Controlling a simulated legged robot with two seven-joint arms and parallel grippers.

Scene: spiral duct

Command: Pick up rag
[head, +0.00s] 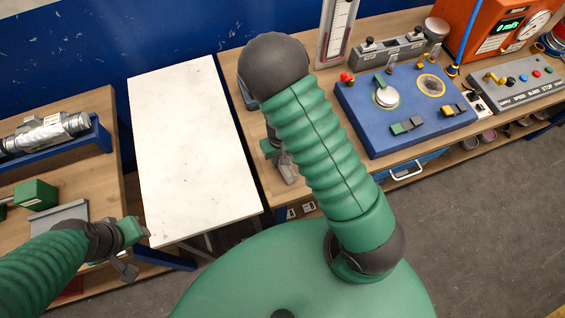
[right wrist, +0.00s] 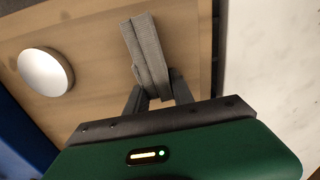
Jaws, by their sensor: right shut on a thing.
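The rag (right wrist: 146,52) is a folded grey cloth in the right wrist view, standing out beyond the two dark fingers. My right gripper (right wrist: 157,91) is shut on its near end. A light wooden worktop shows behind the rag; I cannot tell whether the rag touches it. In the head view my right arm hides most of that gripper, and a grey piece that looks like the rag (head: 289,174) shows at the wooden bench's left edge. My left gripper (head: 138,252) is over the left bench; its finger gap is unclear.
A bare white table (head: 190,150) stands between the two benches. The right bench holds a blue control panel (head: 350,105) and an orange gauge box (head: 482,35). The left bench holds a silver cylinder (head: 45,133) on a blue stand and a green block (head: 36,195). A white round object (right wrist: 45,72) lies near the rag.

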